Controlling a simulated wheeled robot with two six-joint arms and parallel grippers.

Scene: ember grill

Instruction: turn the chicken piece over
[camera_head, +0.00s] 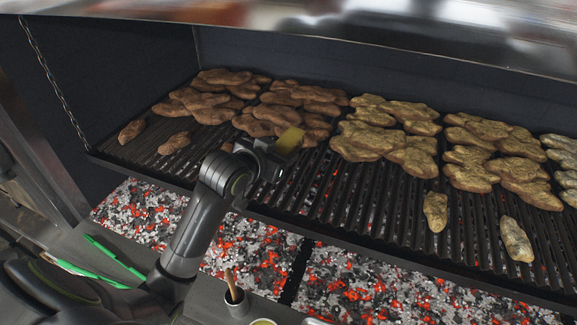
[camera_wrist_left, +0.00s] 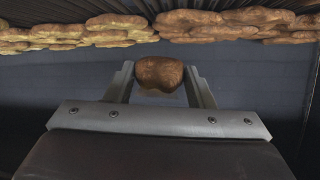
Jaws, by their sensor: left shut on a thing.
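My left gripper (camera_head: 276,150) is shut on a chicken piece (camera_head: 290,140) and holds it above the front middle of the grill grate (camera_head: 330,190). In the left wrist view the chicken piece (camera_wrist_left: 160,74) sits between the two fingers of my left gripper (camera_wrist_left: 161,82) and shows a brown face. The grill appears along the top of that view, so the wrist looks rolled over. My right gripper is not in view.
Brown pieces (camera_head: 285,105) heap at the back left, paler heaps (camera_head: 385,135) at the middle and right. Single pieces (camera_head: 434,211) lie near the front. Glowing coals (camera_head: 370,285) lie below. Green tongs (camera_head: 100,265) and a cup (camera_head: 236,302) with a handle are in front.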

